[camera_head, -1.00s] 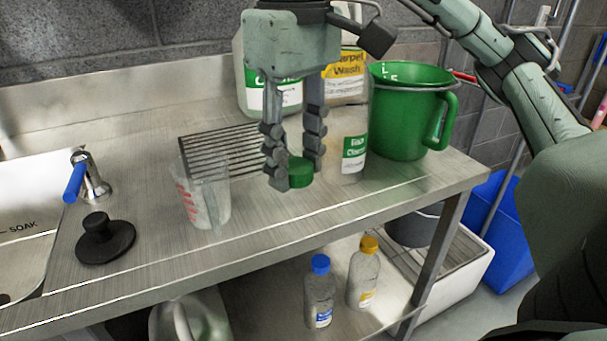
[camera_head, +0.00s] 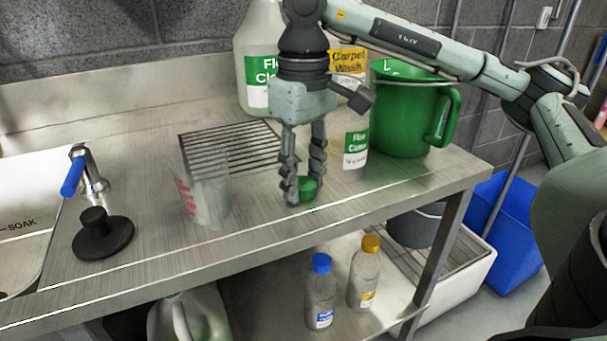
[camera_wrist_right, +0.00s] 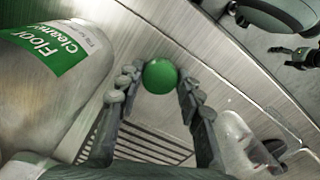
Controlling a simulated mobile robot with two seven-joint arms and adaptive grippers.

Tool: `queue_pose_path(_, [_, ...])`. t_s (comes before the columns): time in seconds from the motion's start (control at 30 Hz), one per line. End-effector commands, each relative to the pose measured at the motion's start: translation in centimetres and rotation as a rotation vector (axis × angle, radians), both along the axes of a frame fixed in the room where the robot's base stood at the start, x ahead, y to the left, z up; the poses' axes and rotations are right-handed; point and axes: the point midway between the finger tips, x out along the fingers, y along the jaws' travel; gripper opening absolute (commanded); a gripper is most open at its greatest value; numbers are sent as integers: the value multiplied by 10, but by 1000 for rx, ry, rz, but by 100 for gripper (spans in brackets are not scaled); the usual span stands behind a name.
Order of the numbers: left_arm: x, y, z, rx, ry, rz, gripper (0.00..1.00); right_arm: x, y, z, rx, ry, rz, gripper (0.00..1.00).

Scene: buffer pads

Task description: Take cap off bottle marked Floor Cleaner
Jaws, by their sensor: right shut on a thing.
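The green cap (camera_head: 308,187) is between the fingertips of my right gripper (camera_head: 304,190), which is shut on it just above the steel counter. In the right wrist view the cap (camera_wrist_right: 160,76) shows as a green disc between the fingers.
A clear measuring jug (camera_head: 205,195) stands left of the gripper, beside a drain grate (camera_head: 230,145). A green bucket (camera_head: 410,110) is at the right and a black plug (camera_head: 103,235) near the sink.

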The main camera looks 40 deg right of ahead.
Motion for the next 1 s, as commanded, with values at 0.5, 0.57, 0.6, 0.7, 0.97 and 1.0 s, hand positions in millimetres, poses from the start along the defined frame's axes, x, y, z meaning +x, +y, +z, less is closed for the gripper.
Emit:
queue_pose_path(0.5, [3,-2,13,1,-13,0,86,0,0,-3,0,-1,-1,50])
queue_pose_path(0.57, [3,-1,13,2,-13,0,86,0,0,-3,0,-1,-1,57])
queue_pose_path(0.6, [3,-1,13,2,-13,0,86,0,0,-3,0,-1,-1,57])
queue_pose_path(0.7, [2,-1,11,3,-10,0,86,0,0,-3,0,0,-1,57])
queue_pose_path(0.97, [0,0,6,2,-3,-1,86,0,0,3,0,-1,-1,57])
queue_pose_path(1.0, [0,1,-3,1,3,-1,86,1,0,6,0,-2,0,57])
